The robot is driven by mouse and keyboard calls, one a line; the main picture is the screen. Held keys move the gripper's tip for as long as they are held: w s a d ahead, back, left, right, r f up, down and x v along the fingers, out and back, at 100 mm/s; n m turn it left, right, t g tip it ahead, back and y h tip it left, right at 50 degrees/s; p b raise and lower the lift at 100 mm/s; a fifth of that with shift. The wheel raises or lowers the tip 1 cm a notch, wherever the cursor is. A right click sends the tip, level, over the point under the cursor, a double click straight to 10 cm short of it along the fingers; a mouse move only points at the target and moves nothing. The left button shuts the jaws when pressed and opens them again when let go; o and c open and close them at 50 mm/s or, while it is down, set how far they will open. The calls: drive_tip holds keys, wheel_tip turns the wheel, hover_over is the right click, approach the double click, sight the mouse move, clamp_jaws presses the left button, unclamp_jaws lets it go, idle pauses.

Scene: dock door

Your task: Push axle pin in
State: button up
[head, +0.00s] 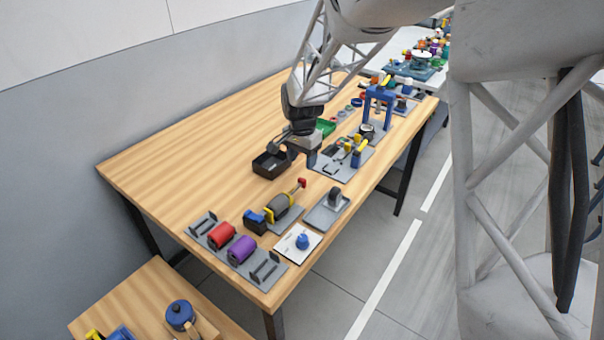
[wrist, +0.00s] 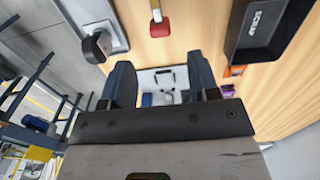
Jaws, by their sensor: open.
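A dark wheel (head: 335,195) stands on a grey plate (head: 322,214) near the table's right edge in the head view; it is likely the axle part. A dark rounded piece on a grey plate also shows at the upper left of the wrist view (wrist: 97,46). I cannot make out the axle pin itself in either view. My gripper (head: 300,160) is above the table, beyond the wheel and beside a black bin. In the wrist view its two fingers (wrist: 160,88) are spread apart, with nothing held between them.
The black bin (head: 270,163) is just left of my gripper. A yellow-and-grey device with a red-tipped lever (head: 302,182) stands nearer, between the gripper and a rack with red and purple rollers (head: 221,236). A white plate with a blue knob (head: 302,241) is near the front edge. The table's left is bare.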

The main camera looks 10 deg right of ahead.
sight(302, 179)
drive_tip(key=shift+f, duration=0.15)
drive_tip(key=shift+f, duration=3.75)
drive_tip(key=shift+c, duration=0.3)
clamp_jaws()
